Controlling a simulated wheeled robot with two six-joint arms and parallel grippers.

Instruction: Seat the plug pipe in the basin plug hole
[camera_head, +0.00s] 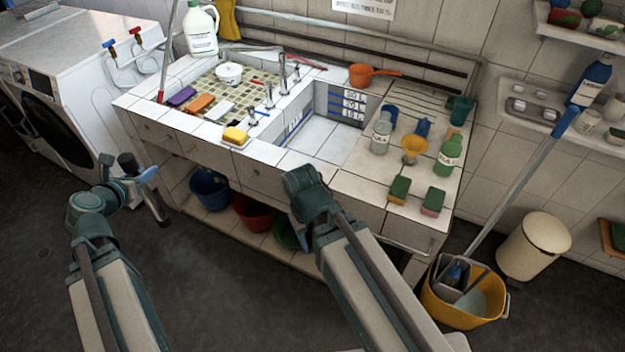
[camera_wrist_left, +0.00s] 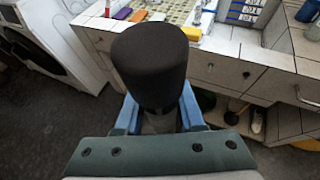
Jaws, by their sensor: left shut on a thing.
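My left gripper (camera_head: 147,178) is shut on the plug pipe (camera_head: 156,204), a dark cylinder with a wider black end, held tilted in the air in front of the sink unit's left side. In the left wrist view, the wide black end of the plug pipe (camera_wrist_left: 150,60) rises between the blue fingers of the left gripper (camera_wrist_left: 158,116). The white tiled basin (camera_head: 322,142) with level marks on its wall is to the right of the left gripper, apart from it. Its plug hole cannot be made out. My right gripper (camera_head: 305,190) is before the basin's front; its fingers are hidden.
Taps (camera_head: 283,75) stand between the basin and a mosaic-tiled tray area. Bottles (camera_head: 381,133), a yellow funnel (camera_head: 414,148) and sponges (camera_head: 399,190) stand on the right counter. A yellow sponge (camera_head: 236,136) lies at the front edge. Buckets (camera_head: 252,213) sit below.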

